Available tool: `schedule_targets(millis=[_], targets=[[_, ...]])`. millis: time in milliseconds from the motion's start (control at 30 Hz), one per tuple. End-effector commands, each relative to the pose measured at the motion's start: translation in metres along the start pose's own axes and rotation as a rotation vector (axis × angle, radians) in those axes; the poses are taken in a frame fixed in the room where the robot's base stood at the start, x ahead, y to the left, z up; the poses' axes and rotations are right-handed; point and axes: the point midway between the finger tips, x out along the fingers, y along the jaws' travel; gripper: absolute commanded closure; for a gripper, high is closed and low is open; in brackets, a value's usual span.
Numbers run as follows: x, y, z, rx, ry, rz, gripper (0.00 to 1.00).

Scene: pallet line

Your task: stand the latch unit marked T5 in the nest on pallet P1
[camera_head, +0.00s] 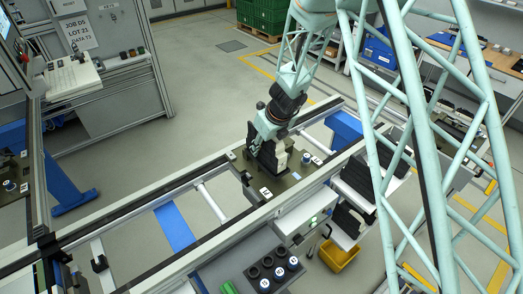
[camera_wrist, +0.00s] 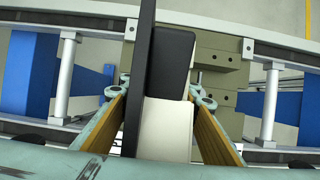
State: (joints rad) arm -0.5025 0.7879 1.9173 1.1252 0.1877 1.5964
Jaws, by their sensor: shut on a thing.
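My gripper (camera_wrist: 160,125) is shut on a block with a black upper part and a cream lower part, the latch unit (camera_wrist: 166,120), which sits between the two orange-padded fingers. A dark upright strip runs along its left side. In the head view my gripper (camera_head: 268,140) is low over the pallet (camera_head: 283,184), and the dark and cream unit (camera_head: 281,158) shows under it. No T5 mark is readable. The nest is hidden, and I cannot tell whether the unit touches the pallet. The pallet's white tag (camera_head: 265,192) is too small to read.
Small round parts with pale tops (camera_head: 307,158) stand on the pallet's right side. The conveyor rail (camera_head: 110,208) runs along both sides. A tray of dark round parts (camera_head: 268,268) and a yellow bin (camera_head: 340,256) are in front. A grey-beige block (camera_wrist: 215,60) lies behind the unit in the wrist view.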

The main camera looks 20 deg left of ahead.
Motion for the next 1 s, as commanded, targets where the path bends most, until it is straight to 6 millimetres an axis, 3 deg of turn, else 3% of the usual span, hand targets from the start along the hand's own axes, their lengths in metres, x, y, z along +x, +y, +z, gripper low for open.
schedule_targets(millis=[567,600,733,1000], targets=[[0.0063,-0.0001,-0.0022,0.0,-0.001,0.0,0.86],[0.0064,0.0,-0.0025,0.0,-0.001,0.0,0.7],[0.0058,0.0,-0.0022,0.0,-0.001,0.0,0.58],[0.0059,0.0,-0.0023,0.0,-0.001,0.0,0.58]])
